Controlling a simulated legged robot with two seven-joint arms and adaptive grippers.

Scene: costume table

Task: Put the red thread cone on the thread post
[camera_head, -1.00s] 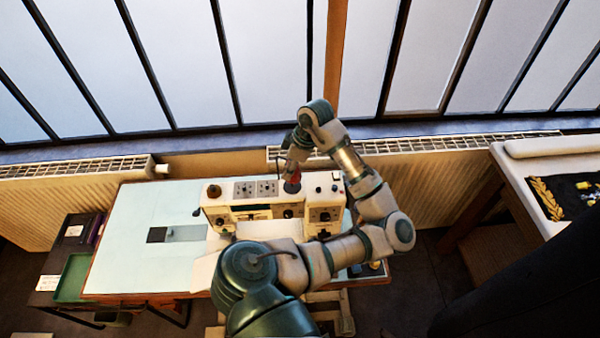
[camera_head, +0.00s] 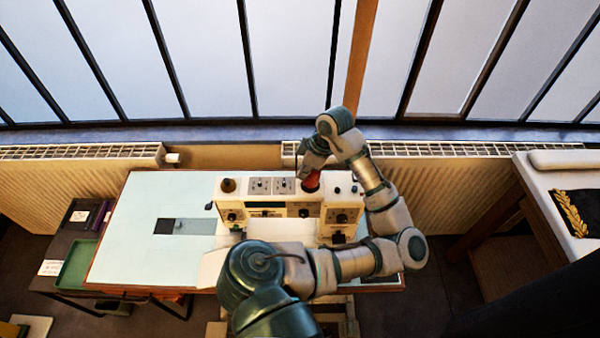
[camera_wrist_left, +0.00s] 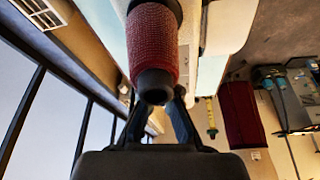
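The red thread cone (camera_head: 312,181) stands upright at the top of the sewing machine (camera_head: 285,212), right of its middle. In the left wrist view the cone (camera_wrist_left: 154,45) is large and close, its dark narrow end towards the camera. My left gripper (camera_head: 314,164) is above the cone from behind. Its fingers (camera_wrist_left: 158,108) converge on the cone and appear shut on it; their tips are hidden behind it. The thread post is not visible; whether the cone sits around it cannot be told. My right gripper is not in view.
A small brown piece (camera_head: 228,186) stands on the machine's left end. The pale worktable (camera_head: 145,240) is mostly clear. A green tray (camera_head: 76,264) lies at left. A radiator (camera_head: 450,190) and windows are behind. Another table (camera_head: 556,172) stands at right.

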